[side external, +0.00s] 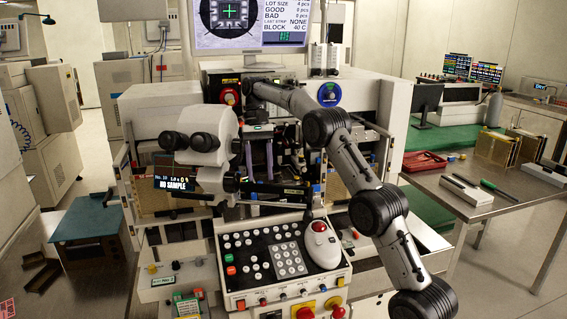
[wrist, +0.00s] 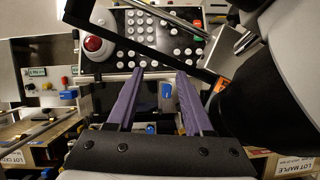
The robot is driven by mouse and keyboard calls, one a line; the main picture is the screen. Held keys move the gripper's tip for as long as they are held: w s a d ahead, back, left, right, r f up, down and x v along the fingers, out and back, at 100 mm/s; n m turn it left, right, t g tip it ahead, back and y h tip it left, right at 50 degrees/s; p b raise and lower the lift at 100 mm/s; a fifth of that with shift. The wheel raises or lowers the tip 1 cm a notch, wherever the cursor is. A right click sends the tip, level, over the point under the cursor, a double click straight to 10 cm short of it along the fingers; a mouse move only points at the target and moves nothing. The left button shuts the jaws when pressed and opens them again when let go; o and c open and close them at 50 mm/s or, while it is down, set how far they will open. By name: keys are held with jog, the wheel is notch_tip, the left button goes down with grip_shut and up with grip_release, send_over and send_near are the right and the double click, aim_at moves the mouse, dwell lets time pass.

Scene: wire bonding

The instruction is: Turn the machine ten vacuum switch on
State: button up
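The machine (side external: 160,103), with "No.10" and "NO SAMPLE" on its small display (side external: 175,184), stands in the middle of the side view. I cannot tell which control is its vacuum switch; no label is readable. A row of small coloured switches (side external: 283,296) runs along the front edge of the keypad console (side external: 237,273). My gripper (side external: 260,175) points down behind the console, beside the microscope head. In the wrist view my gripper (wrist: 161,73) has two purple fingers spread apart with nothing between them.
The white microscope head (side external: 205,135) stands close left of my gripper. A mouse-like controller with a red ball (side external: 321,240) sits on the console's right, also in the wrist view (wrist: 93,44). Red (side external: 304,312) and blue (side external: 330,94) knobs show. A side table (side external: 500,205) stands right.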

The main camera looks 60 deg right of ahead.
aim_at(254, 194)
jog(key=s+a+r, duration=0.4)
jog(key=s+r, duration=0.2)
jog(key=s, duration=0.3)
jog(key=shift+s+a, duration=0.15)
jog(key=shift+s, duration=0.2)
jog(key=shift+o, duration=0.2)
jog(key=shift+o, duration=0.8)
jog(key=w+d+m+t, duration=0.1)
jog(key=w+m, duration=0.1)
jog(key=m, duration=0.1)
jog(key=w+m+t, duration=0.1)
jog(key=w+m, duration=0.1)
jog(key=m, duration=0.2)
jog(key=w+d+m+t, duration=0.1)
jog(key=w+m, duration=0.1)
jog(key=m, duration=0.2)
jog(key=shift+d+f+t, duration=0.3)
jog(key=shift+f+t, duration=0.1)
jog(key=w+d+m+t, duration=0.2)
jog(key=d+m+t, duration=0.1)
jog(key=d+m, duration=0.35)
jog(key=shift+m+g+h, duration=0.25)
jog(key=shift+g+h, duration=0.05)
jog(key=x, duration=1.3)
jog(key=shift+w+a+f, duration=0.15)
jog(key=shift+a+f, duration=0.05)
jog(key=shift+a, duration=0.1)
